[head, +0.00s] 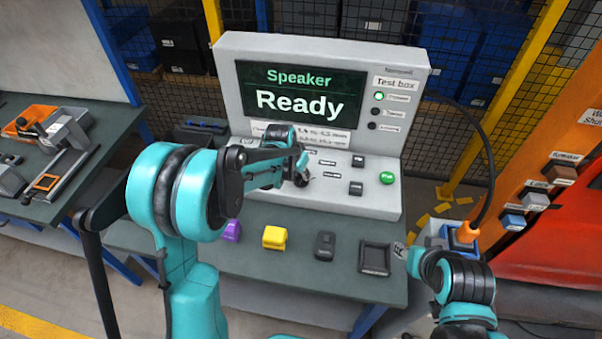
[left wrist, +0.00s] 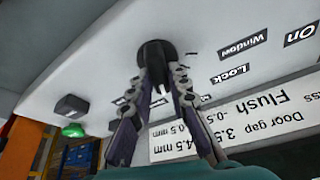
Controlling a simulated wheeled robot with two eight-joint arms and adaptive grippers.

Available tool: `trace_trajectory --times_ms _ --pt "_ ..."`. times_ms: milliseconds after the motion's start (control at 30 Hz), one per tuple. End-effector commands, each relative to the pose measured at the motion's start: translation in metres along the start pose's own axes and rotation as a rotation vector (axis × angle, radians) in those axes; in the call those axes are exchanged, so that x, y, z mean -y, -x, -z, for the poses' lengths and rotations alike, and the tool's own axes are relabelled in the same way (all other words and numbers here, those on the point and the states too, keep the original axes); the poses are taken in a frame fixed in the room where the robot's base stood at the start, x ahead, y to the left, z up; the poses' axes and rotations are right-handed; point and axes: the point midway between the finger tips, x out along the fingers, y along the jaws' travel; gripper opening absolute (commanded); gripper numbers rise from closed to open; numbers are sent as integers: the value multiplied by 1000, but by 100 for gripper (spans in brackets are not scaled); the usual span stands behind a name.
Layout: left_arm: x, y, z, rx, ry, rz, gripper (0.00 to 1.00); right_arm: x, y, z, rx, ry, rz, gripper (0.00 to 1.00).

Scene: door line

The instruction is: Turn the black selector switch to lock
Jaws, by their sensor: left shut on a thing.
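The black selector switch (left wrist: 156,48) is a round dark knob on the pale panel of the test box (head: 405,205). In the left wrist view, labels reading Window, Lock (left wrist: 230,76) and On lie to its right. My left gripper (left wrist: 157,78) is shut on the switch, a finger on either side. In the head view the left gripper (head: 300,172) is at the panel's middle and hides the switch. The knob's exact pointing direction is hard to tell. My right arm is at the lower right; its gripper does not show.
The box's screen (head: 300,92) reads "Speaker Ready". A green button (head: 387,178) and black buttons are on the panel's right. On the bench in front lie a purple block (head: 231,231), a yellow block (head: 274,237), a dark block (head: 324,245) and a black tray (head: 375,270).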

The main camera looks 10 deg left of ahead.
Motion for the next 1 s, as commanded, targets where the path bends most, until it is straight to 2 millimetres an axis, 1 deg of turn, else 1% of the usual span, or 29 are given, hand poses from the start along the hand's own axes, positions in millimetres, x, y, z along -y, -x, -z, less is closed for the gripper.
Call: trace_trajectory --times_ms 600,800,1000 --pt "-2 -1 0 0 513 215 0 0 -5 -4 0 0 0 40" --pt "-2 -1 0 0 653 272 0 0 -6 -4 0 0 0 40" --pt "-2 0 0 1 752 312 0 0 -7 -5 0 0 0 40"
